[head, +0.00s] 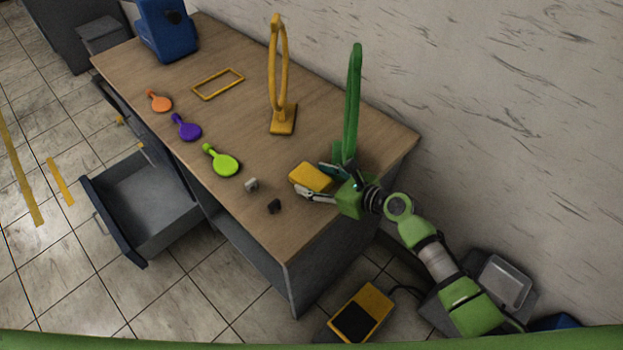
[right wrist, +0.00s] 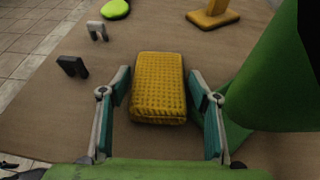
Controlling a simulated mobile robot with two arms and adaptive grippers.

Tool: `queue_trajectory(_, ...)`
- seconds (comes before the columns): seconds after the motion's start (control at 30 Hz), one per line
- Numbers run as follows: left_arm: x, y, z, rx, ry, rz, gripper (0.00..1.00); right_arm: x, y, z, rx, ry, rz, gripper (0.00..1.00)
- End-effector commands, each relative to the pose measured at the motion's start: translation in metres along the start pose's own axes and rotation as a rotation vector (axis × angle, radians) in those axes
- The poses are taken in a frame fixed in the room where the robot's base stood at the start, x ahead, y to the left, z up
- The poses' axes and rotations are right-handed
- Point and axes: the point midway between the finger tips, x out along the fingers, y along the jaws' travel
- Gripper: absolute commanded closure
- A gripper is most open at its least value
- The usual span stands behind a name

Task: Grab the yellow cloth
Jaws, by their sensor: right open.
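The yellow cloth (head: 310,177) is a thick, folded block with a woven texture, lying on the wooden table near its right end. In the right wrist view the cloth (right wrist: 158,88) lies ahead of and partly between the fingers. My right gripper (head: 318,183) is open around the cloth's near end, with a finger on each side and a visible gap to each. It also shows in the right wrist view (right wrist: 160,105). My left gripper is not in view.
A green stand (head: 351,110) rises close beside my right gripper. A yellow stand (head: 283,118) is farther back. A grey clip (head: 251,185) and a dark clip (head: 274,206) lie left of the cloth.

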Motion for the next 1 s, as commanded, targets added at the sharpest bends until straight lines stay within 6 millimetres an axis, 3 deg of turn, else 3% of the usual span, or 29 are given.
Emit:
queue_trajectory(0.07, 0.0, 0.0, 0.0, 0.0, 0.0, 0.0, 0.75, 0.0, 0.0, 0.0, 0.0, 0.0, 0.0, 0.43)
queue_trajectory(0.17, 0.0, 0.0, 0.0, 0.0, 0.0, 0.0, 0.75, 0.0, 0.0, 0.0, 0.0, 0.0, 0.0, 0.69)
queue_trajectory(0.2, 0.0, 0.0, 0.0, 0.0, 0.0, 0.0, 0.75, 0.0, 0.0, 0.0, 0.0, 0.0, 0.0, 0.7)
queue_trajectory(0.67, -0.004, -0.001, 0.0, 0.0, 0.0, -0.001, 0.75, -0.002, 0.006, 0.006, 0.002, -0.001, 0.002, 0.7)
queue_trajectory(0.8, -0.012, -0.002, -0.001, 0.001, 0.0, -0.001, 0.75, -0.006, 0.017, 0.019, 0.001, -0.003, 0.002, 0.7)
queue_trajectory(1.0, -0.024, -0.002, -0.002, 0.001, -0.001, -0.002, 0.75, -0.01, 0.051, 0.035, 0.003, -0.003, 0.003, 0.7)
